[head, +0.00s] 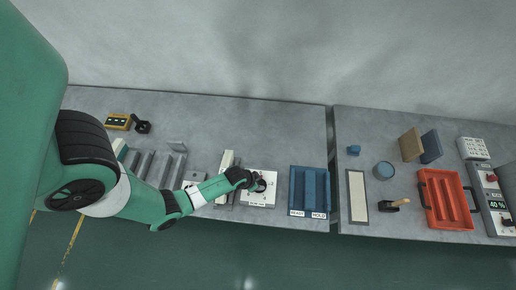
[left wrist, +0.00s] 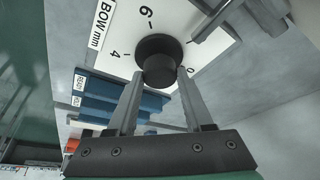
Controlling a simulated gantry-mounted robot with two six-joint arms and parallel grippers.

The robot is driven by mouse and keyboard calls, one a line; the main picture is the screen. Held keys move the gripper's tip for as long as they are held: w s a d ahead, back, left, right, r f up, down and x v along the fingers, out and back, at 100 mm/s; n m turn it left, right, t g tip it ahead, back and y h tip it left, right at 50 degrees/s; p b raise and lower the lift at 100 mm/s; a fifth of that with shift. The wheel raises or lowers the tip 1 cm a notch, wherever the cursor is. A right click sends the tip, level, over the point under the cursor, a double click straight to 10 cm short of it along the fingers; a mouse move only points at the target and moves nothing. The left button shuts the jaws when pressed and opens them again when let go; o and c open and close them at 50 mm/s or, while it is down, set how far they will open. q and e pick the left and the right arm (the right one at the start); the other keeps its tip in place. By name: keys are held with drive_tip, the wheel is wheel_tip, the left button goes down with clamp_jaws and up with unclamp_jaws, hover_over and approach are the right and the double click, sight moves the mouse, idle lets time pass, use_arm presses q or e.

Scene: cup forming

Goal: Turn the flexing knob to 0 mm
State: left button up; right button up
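The knob is a dark round knob on a white dial plate marked "BOW mm", with 4, 6 and 0 readable in the left wrist view. The knob (left wrist: 158,58) shows there from close up on its plate (left wrist: 118,62); its pointer cannot be made out. In the head view the plate (head: 257,200) lies near the front edge of the left table, with the knob (head: 261,185) partly behind my gripper. My left gripper (left wrist: 161,75) has its two fingertips on either side of the knob; whether they press on it is unclear. My right gripper is not in view.
The right table holds a red-orange tray (head: 445,198), a blue cup (head: 383,170) and a white panel (head: 357,195).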

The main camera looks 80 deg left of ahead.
use_arm(q)
clamp_jaws()
drive_tip(key=shift+d+r+n, duration=0.1)
drive_tip(key=shift+n, duration=0.2)
drive_tip(key=shift+n+y+p, duration=0.3)
drive_tip(key=shift+n, duration=0.2)
drive_tip(key=o, duration=0.8)
unclamp_jaws()
